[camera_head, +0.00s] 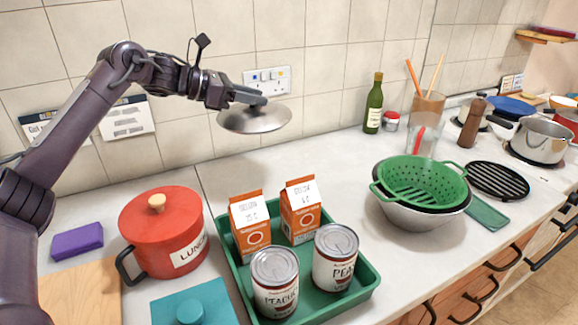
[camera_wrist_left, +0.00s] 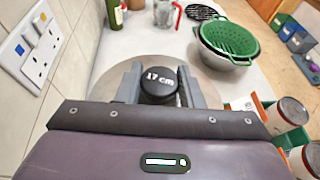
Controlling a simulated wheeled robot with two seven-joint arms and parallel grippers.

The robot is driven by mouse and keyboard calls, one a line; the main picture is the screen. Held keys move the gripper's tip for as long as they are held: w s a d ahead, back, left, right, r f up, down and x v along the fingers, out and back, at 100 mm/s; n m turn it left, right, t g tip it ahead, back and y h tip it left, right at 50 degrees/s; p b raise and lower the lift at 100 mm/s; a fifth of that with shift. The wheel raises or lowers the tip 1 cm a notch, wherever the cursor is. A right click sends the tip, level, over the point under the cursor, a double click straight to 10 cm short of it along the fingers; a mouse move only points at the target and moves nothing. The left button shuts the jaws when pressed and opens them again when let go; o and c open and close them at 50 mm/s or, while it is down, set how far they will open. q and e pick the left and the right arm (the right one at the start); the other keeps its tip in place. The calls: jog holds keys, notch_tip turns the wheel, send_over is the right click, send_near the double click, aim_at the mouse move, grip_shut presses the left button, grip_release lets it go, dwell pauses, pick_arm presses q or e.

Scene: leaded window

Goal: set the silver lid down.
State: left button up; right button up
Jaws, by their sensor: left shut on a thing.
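The silver lid (camera_head: 255,118) is a shallow metal disc held in the air near the tiled wall, above the counter behind the green tray. My left gripper (camera_head: 262,99) is shut on the lid's dark knob. In the left wrist view the two fingers of the left gripper (camera_wrist_left: 160,85) close on the sides of the black knob (camera_wrist_left: 160,82), marked "17 cm". The silver lid (camera_wrist_left: 122,72) spreads out behind it, partly hidden by the gripper. My right gripper is not in view.
A green tray (camera_head: 352,299) with two cartons and two cans stands below. A red pot (camera_head: 160,233) is at its left. A green colander (camera_head: 422,184) sits in a bowl at right. A bottle (camera_head: 374,105) stands by the wall. The counter (camera_head: 310,157) behind the tray is clear.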

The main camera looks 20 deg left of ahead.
aim_at(252, 115)
pick_arm(q)
notch_tip(252, 115, down, 5)
jog(key=shift+s+r, duration=0.1)
jog(key=shift+r, duration=0.1)
notch_tip(252, 115, down, 11)
jog(key=shift+f, duration=0.2)
notch_tip(252, 115, down, 3)
jog(key=shift+f+p, duration=0.1)
jog(key=shift+p, duration=0.3)
jog(key=shift+w+f, duration=0.1)
jog(key=shift+w, duration=0.1)
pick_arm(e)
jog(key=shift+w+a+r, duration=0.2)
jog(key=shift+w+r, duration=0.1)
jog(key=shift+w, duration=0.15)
pick_arm(q)
jog(key=shift+f, duration=0.1)
jog(key=o, duration=1.1)
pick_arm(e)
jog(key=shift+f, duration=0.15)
